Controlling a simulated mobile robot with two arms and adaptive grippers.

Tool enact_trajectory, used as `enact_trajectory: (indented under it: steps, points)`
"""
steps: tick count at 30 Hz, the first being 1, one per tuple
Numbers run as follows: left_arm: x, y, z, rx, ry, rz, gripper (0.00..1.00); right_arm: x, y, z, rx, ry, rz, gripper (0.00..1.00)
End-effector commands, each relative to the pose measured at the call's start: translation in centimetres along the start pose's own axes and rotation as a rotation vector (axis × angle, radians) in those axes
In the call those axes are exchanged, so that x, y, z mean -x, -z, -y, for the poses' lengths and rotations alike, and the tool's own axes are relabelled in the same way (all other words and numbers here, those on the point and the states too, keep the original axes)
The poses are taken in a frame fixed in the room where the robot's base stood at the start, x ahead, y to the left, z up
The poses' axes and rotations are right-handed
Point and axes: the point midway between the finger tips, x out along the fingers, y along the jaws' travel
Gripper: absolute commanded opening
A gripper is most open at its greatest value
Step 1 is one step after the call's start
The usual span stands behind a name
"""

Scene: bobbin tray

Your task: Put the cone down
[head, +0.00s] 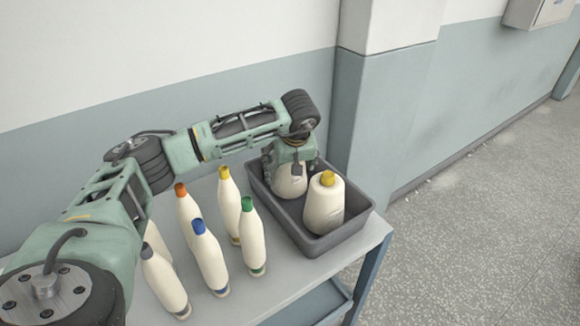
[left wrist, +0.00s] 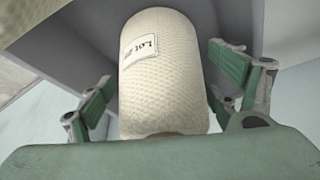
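A large cream cone (head: 290,180) with a plain woven surface stands at the far end of the grey tray (head: 351,229). My left gripper (head: 290,165) is over it from above, with a finger on each side. In the left wrist view the same cone (left wrist: 165,85) fills the middle and carries a "Lot" label. There the left-hand finger shows a narrow gap to the cone. The right-hand finger is at its edge, and contact there is unclear. The gripper looks open around the cone. The cone's top is hidden under the gripper. My right gripper is not in view.
A second cone (head: 325,204) with a yellow top stands in the tray's near part, close to the gripper. Several slim bobbins with coloured tops, such as the blue one (head: 209,258), stand on the table (head: 285,293) left of the tray. A wall rises behind.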

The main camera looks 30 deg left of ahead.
Motion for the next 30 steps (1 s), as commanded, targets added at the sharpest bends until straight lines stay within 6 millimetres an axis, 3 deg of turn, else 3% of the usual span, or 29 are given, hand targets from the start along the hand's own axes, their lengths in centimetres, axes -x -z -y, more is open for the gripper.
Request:
enact_trajectory:
  steps: [14,30]
  points:
    - [0.7,0.1,-0.1,0.000,-0.003,-0.002,0.91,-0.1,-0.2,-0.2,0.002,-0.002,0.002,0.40]
    - [10.6,0.1,-0.1,0.001,-0.003,-0.002,0.91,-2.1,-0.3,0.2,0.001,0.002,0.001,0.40]
